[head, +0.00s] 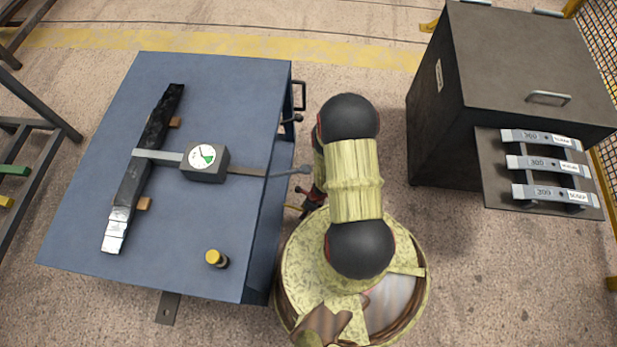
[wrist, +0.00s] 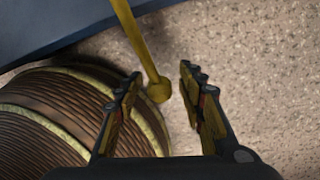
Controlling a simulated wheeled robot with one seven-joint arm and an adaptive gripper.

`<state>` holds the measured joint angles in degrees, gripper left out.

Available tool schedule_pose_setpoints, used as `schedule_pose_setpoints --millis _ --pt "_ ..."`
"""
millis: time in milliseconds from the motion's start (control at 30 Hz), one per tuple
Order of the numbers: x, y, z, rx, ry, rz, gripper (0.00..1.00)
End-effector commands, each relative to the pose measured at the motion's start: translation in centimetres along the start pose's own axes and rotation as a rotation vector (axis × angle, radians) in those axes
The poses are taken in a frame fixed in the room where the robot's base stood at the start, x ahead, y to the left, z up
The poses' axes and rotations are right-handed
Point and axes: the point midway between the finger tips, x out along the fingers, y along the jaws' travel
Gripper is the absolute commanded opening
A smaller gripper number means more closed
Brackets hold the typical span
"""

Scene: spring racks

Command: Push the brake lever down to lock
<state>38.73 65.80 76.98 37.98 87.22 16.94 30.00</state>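The brake lever seems to be the yellow bar with a round knob (wrist: 158,90) in the wrist view. It comes down from the top edge beside the blue cart, and its knob sits between my fingertips. My gripper (wrist: 161,76) is open, with one finger on each side of the knob; I cannot tell whether either touches it. In the head view my gripper (head: 310,203) is partly hidden by my arm, at the right side of the blue cart (head: 225,260). Only a small yellow piece of the lever (head: 292,208) shows there.
On the cart lie a dark leaf spring (head: 150,160), a gauge box (head: 205,162) and a yellow-topped peg (head: 217,259).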

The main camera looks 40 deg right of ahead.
Motion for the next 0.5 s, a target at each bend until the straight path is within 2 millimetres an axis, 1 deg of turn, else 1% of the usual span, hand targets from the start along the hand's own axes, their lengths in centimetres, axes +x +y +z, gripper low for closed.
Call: schedule_pose_setpoints --millis 33,500 --pt "-0.7 -0.1 0.1 0.001 -0.001 -0.001 0.39" --pt "-7.0 -0.2 0.1 0.001 -0.001 -0.002 0.39"
